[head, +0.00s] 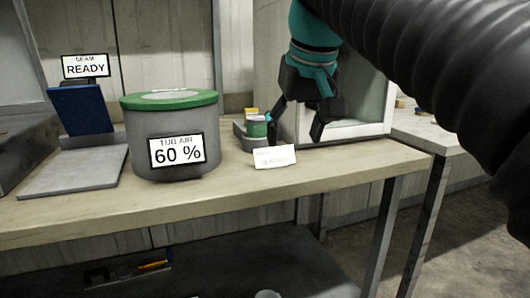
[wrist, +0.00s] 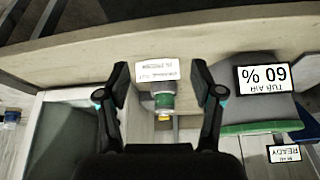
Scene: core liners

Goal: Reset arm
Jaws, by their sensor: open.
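My gripper (head: 295,128) is open and points down over the right part of the wooden bench. It also shows in the wrist view (wrist: 160,84), with both fingers spread apart and nothing held. Behind it in the head view is a small green-banded container (head: 257,126), partly hidden. A white label card (head: 274,157) stands in front of that container near the bench's front edge. In the wrist view the label card (wrist: 157,70) and the container (wrist: 163,99) appear between the fingers, but I cannot tell how far below them they are.
A grey tub (head: 140,133) with a green lid and a "TUB AIR 60 %" sign stands left of my gripper. Further left is a seam device (head: 85,105) with a "READY" sign. A pale-framed glass box (head: 372,105) stands close behind my gripper. The front bench strip (head: 150,205) is clear.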

